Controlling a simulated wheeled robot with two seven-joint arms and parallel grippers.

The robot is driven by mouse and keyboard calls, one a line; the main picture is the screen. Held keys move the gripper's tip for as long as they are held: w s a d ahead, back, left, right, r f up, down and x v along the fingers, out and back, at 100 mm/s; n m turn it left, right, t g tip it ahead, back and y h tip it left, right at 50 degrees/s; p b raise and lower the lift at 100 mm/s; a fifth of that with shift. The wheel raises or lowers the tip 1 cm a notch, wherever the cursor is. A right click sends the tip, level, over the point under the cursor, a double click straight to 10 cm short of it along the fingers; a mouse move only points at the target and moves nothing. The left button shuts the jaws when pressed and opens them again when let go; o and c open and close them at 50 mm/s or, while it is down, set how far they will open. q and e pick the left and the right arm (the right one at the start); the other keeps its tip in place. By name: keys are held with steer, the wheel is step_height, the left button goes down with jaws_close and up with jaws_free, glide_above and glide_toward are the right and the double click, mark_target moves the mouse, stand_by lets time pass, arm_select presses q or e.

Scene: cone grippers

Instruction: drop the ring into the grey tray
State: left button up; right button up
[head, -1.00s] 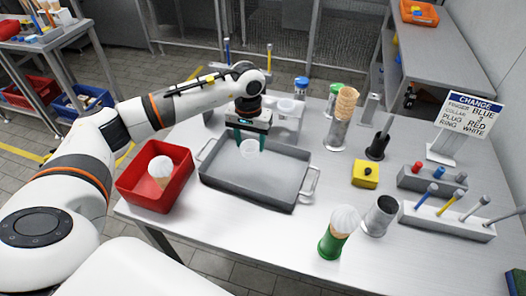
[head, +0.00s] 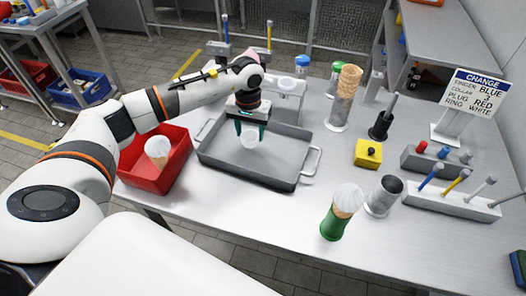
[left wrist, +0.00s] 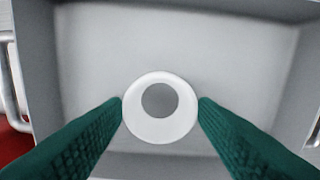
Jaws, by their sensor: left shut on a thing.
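The white ring (head: 249,142) is held between the green fingers of my left gripper (head: 250,134). In the left wrist view the ring (left wrist: 160,132) shows its round hole, with a fingertip touching it on each side; my left gripper (left wrist: 160,106) is shut on it. The grey tray (head: 281,178) lies below, and the ring appears above its floor, inside the tray's outline. The exact height is hard to tell. The tray floor (left wrist: 230,50) fills most of the left wrist view. My right gripper is not in view.
A red bin (head: 150,182) with a white-topped cone stands left of the tray. A green-based cone (head: 335,222) and metal cup (head: 382,196) stand at front right. A yellow block (head: 367,155) and peg racks (head: 450,203) are farther right.

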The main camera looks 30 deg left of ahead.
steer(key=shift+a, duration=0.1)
arm_select(q)
steer(key=o, duration=1.4)
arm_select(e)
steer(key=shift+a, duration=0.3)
arm_select(q)
step_height(320, 180, up, 12)
steer(key=shift+b, duration=0.8)
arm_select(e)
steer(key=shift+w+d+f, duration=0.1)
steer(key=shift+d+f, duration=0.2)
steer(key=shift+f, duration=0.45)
arm_select(q)
steer(key=shift+f, duration=0.1)
